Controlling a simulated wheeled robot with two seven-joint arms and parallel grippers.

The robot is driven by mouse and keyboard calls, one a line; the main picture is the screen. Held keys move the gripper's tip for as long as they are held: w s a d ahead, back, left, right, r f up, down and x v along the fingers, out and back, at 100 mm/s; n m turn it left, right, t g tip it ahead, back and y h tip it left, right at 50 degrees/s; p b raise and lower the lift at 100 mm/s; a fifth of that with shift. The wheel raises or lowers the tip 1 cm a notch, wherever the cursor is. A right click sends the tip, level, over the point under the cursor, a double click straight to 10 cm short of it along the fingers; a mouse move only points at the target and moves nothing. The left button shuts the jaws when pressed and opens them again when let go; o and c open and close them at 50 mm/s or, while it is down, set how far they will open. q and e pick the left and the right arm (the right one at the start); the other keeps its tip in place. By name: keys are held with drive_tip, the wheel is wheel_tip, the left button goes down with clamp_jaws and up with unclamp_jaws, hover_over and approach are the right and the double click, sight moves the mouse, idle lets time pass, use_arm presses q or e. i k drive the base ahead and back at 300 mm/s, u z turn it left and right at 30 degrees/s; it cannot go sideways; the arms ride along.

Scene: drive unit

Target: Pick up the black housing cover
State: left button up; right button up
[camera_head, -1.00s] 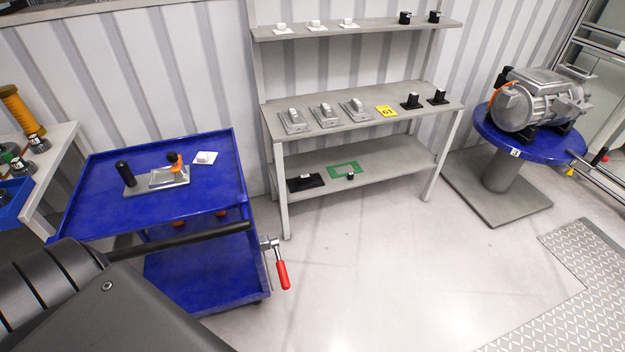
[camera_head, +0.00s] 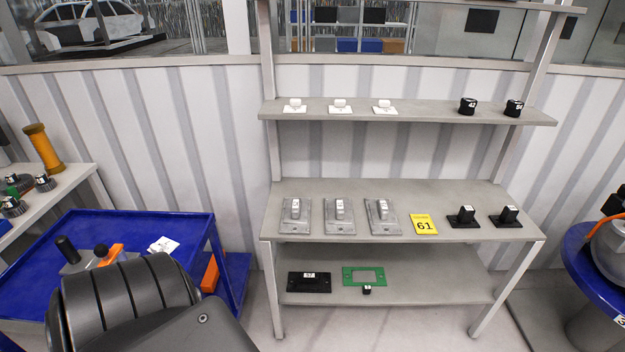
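Several black parts stand on the grey shelf rack, and I cannot tell for sure which is the housing cover. A flat black plate with a white label (camera_head: 309,282) lies on the lower shelf at the left. Two black parts with flat bases, the left one (camera_head: 463,217) and the right one (camera_head: 506,216), sit on the middle shelf at the right. Two small black blocks, the left one (camera_head: 467,106) and the right one (camera_head: 514,108), stand on the upper shelf. Neither gripper is in view; a dark link of mine fills the lower left.
The rack's middle shelf (camera_head: 300,247) also holds three grey metal parts (camera_head: 340,216) and a yellow 61 card (camera_head: 424,224). A green frame (camera_head: 363,275) lies below. A blue cart (camera_head: 200,225) stands left, a blue round table (camera_head: 590,262) right.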

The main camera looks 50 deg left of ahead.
sight(303, 283)
drive_tip(key=u, duration=0.45)
drive_tip(key=i, duration=1.25)
drive_tip(key=u, duration=0.45)
